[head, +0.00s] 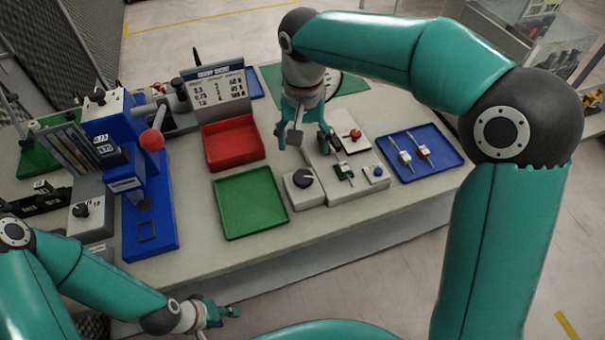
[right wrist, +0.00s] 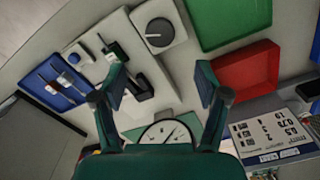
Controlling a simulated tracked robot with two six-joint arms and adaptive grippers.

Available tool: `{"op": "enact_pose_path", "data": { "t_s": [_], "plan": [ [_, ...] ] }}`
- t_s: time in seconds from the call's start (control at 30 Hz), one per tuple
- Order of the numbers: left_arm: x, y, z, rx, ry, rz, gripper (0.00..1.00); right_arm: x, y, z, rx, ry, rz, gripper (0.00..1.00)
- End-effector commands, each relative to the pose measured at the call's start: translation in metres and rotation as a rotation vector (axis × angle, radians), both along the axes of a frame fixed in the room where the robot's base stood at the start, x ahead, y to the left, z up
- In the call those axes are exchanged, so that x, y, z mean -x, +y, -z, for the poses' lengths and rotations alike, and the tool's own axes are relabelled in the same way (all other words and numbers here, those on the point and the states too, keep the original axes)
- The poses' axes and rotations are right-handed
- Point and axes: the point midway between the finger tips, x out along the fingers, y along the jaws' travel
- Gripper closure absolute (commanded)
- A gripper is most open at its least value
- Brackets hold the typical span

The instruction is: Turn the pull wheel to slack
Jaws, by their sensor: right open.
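A round black knob with a pale mark, which looks like the pull wheel (head: 303,178), sits on a light grey box near the table's front edge. It also shows in the right wrist view (right wrist: 160,32), beyond and between the fingertips. My right gripper (head: 303,142) hangs above the fixture, behind the knob in the head view. Its two fingers (right wrist: 162,82) are spread apart with nothing between them, and they do not touch the knob. My left gripper (head: 218,311) is low in front of the table, away from the knob; its finger gap is unclear.
A green tray (head: 250,203) lies left of the knob, with a red tray (head: 232,143) behind it. A blue tray (head: 421,153) with small parts is on the right. A blue press (head: 150,215) stands left. A dial gauge (right wrist: 165,133) shows under my right gripper.

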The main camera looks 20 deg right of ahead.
Motion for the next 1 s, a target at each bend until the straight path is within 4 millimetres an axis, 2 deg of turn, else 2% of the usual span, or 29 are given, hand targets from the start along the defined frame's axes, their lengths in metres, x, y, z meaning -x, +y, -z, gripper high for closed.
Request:
{"op": "enact_pose_path", "data": {
  "t_s": [0.03, 0.3, 0.5, 0.7, 1.0],
  "plan": [
    [0.000, 0.000, 0.000, 0.000, 0.000, 0.000, 0.60, 0.001, 0.000, 0.013, 0.001, 0.007, -0.001, 0.26],
    [0.000, 0.000, -0.005, 0.000, -0.001, 0.000, 0.60, 0.001, 0.002, 0.071, 0.000, 0.007, -0.005, 0.26],
    [0.000, 0.000, -0.009, 0.000, -0.001, 0.000, 0.60, 0.000, 0.002, 0.104, -0.001, 0.004, -0.005, 0.26],
    [0.000, 0.000, -0.010, 0.000, -0.001, 0.000, 0.60, 0.000, 0.002, 0.121, 0.000, 0.001, -0.006, 0.26],
    [0.000, 0.000, -0.010, 0.000, -0.001, 0.000, 0.60, -0.001, 0.003, 0.124, -0.001, 0.000, -0.006, 0.26]
  ]
}}
